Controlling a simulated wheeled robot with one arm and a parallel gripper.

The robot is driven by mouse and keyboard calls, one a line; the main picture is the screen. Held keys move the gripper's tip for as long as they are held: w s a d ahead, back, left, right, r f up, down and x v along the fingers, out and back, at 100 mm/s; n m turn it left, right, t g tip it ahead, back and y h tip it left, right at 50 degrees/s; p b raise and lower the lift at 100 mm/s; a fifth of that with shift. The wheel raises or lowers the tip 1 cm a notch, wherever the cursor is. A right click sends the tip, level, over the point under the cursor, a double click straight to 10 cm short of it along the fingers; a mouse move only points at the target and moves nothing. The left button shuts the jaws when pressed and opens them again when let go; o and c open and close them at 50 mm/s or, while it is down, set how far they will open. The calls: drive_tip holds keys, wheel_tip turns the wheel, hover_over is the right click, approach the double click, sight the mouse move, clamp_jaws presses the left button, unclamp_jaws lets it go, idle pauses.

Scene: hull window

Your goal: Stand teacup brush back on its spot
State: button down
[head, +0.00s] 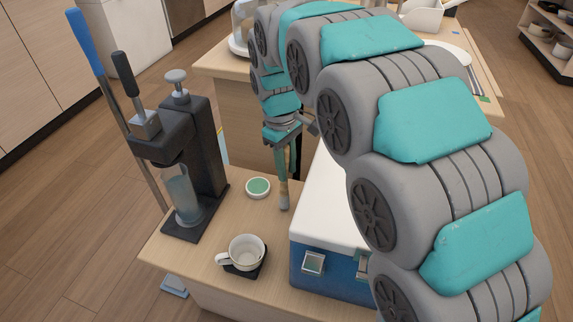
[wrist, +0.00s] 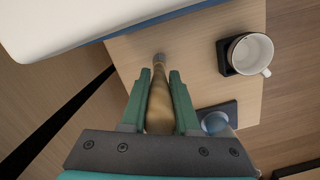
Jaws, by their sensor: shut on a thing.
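My gripper (head: 283,158) points down above the small wooden table. It is shut on a slim tan brush (head: 284,193), which hangs nearly upright below the fingers. In the wrist view the brush (wrist: 160,95) lies between the two green fingers (wrist: 159,103), its narrow greyish end toward the tabletop. I cannot tell whether that end touches the table. A round green disc with a white rim (head: 258,187) lies on the table just left of the brush; it may be the brush's spot. It is not visible in the wrist view.
A white cup (head: 243,251) sits on a dark coaster (head: 259,271) near the front edge. A black drink machine (head: 206,150) with a clear bottle stands at left. A blue cooler with a white lid (head: 335,272) stands at right, close to the brush. Tabletop between them is clear.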

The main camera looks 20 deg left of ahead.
drive_tip(key=shift+f, duration=0.7)
drive_tip(key=c, duration=0.6)
unclamp_jaws()
drive_tip(key=shift+r, duration=0.1)
drive_tip(key=shift+w+a+r+p, duration=0.15)
drive_tip(key=shift+r+p, duration=0.5)
drive_tip(key=shift+r, duration=1.3)
drive_tip(key=shift+s+a+r+p, duration=0.15)
drive_tip(key=shift+r+p, duration=0.45)
drive_tip(key=shift+r, duration=1.35)
drive_tip(key=shift+w, duration=0.1)
